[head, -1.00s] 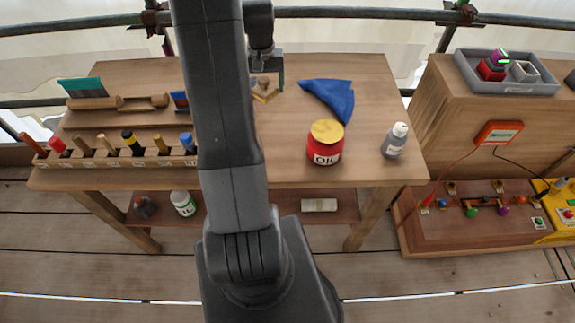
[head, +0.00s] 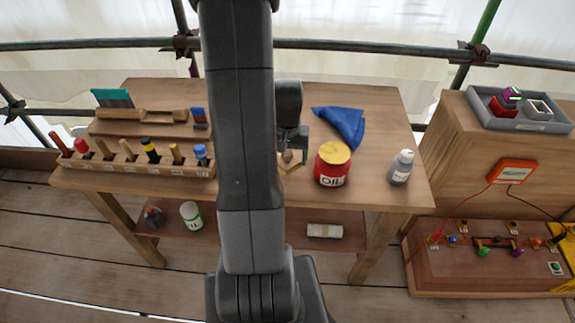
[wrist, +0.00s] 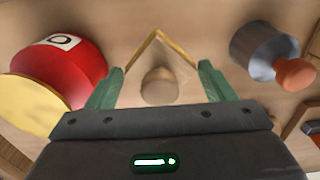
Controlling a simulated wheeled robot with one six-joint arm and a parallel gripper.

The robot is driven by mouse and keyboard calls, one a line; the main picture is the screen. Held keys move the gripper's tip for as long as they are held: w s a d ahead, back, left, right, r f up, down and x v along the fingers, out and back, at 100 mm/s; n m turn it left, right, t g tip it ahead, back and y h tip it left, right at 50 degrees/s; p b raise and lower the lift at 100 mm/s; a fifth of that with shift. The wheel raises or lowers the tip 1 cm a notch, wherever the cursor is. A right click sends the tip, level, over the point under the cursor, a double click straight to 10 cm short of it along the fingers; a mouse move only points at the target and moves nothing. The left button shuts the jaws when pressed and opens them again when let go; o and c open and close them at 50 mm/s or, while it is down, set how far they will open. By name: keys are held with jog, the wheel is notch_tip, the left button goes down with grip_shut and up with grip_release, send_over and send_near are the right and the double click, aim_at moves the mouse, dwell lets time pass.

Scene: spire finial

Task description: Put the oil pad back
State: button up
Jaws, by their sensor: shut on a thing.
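My gripper (wrist: 160,84) has its two green fingers closed on the sides of a small tan pad with a round wooden knob, which I take to be the oil pad (wrist: 159,86). The pad's pale yellow edge makes a corner beyond the knob. In the head view the pad (head: 290,163) shows at my gripper (head: 291,150), just left of the red oil tin (head: 332,166). The tin has a yellow lid and also shows at the left in the wrist view (wrist: 78,66). Whether the pad touches the table is unclear.
A grey cylinder with an orange knob (wrist: 262,50) stands on the other side of my gripper. A blue cloth (head: 341,124) and a grey bottle (head: 401,168) are on the workbench (head: 380,100). A tool rack (head: 130,166) is at left; my arm hides the bench's middle.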

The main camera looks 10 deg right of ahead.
aim_at(287, 165)
jog(key=shift+f, duration=1.8)
jog(key=shift+f, duration=0.15)
jog(key=o, duration=1)
jog(key=shift+c, duration=0.2)
notch_tip(287, 165, up, 12)
jog(key=shift+r, duration=0.2)
jog(key=shift+f, duration=0.15)
